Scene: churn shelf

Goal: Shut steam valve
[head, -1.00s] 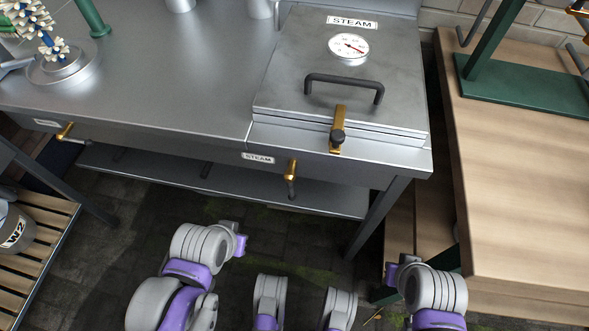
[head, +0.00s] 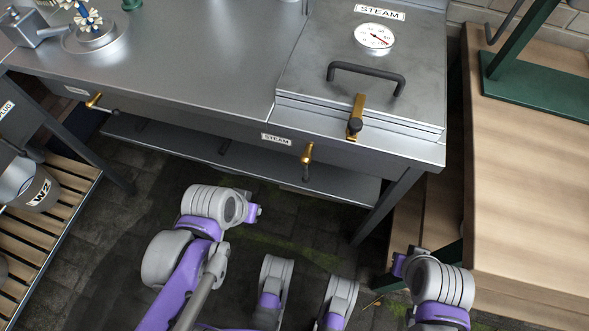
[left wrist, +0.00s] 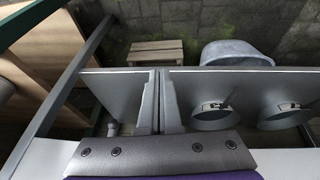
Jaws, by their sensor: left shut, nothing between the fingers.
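The steam valve (head: 307,157) is a small brass body on the front face of the metal bench, just right of the "STEAM" label (head: 276,139). Its dark lever (head: 306,173) hangs down. My left arm reaches in from the lower left of the head view, apart from the valve; its gripper is not clear there. In the left wrist view my left gripper (left wrist: 160,105) has its fingers close together and empty. The valve cannot be made out in that view. My right gripper is not visible; only right arm links show at the lower right.
The steam box (head: 362,65) has a gauge (head: 375,36), a dark handle (head: 366,74) and a brass latch (head: 355,117). A second brass valve (head: 93,101) is farther left. A lower shelf (head: 235,155) runs under the bench. A wooden table (head: 530,190) stands right.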

